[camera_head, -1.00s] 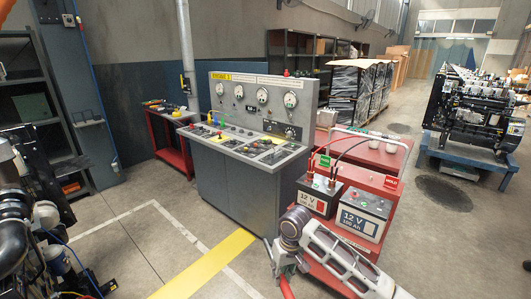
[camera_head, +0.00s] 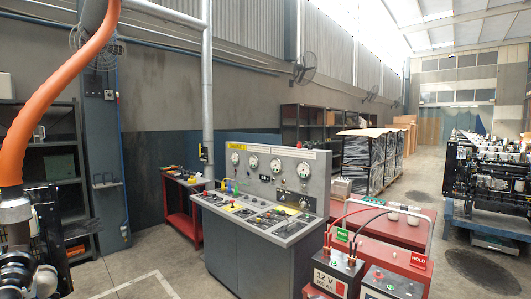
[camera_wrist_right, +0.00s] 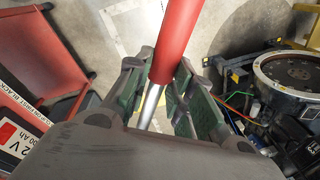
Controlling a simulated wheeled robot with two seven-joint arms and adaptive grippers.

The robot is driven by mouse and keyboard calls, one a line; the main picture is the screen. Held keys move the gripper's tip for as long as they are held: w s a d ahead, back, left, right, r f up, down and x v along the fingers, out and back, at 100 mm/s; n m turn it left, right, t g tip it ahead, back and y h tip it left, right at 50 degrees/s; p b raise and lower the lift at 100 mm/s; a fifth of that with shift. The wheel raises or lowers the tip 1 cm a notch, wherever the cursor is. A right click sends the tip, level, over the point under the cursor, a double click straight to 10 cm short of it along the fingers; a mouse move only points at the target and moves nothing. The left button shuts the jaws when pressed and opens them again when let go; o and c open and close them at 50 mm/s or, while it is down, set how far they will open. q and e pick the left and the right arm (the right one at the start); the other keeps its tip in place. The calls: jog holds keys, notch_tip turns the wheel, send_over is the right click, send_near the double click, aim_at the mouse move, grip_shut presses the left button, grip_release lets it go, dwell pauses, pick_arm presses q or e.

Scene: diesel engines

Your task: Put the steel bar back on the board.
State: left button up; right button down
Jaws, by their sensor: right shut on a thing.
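The bar (camera_wrist_right: 176,45) shows in the right wrist view, with a red sleeve at the top and a bare steel length (camera_wrist_right: 151,105) below it. My right gripper (camera_wrist_right: 158,72) is shut on it, with green-padded fingers on both sides. The bar runs slightly tilted out of the top of that view, so its far end is hidden. Neither gripper shows in the head view. I cannot pick out the bar's board for certain in either view.
A grey gauge console (camera_head: 258,243) stands mid-view, with a red side table (camera_head: 184,215) beyond its left side. A red cart (camera_head: 398,236) carries two batteries at the lower right. An engine (camera_head: 487,170) sits on a blue stand farther right. A blue pillar (camera_head: 107,160) stands left.

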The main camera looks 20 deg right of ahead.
jog(key=s+f, duration=0.3)
jog(key=f, duration=1.1)
jog(key=shift+s, duration=0.4)
jog(key=shift+d, duration=0.1)
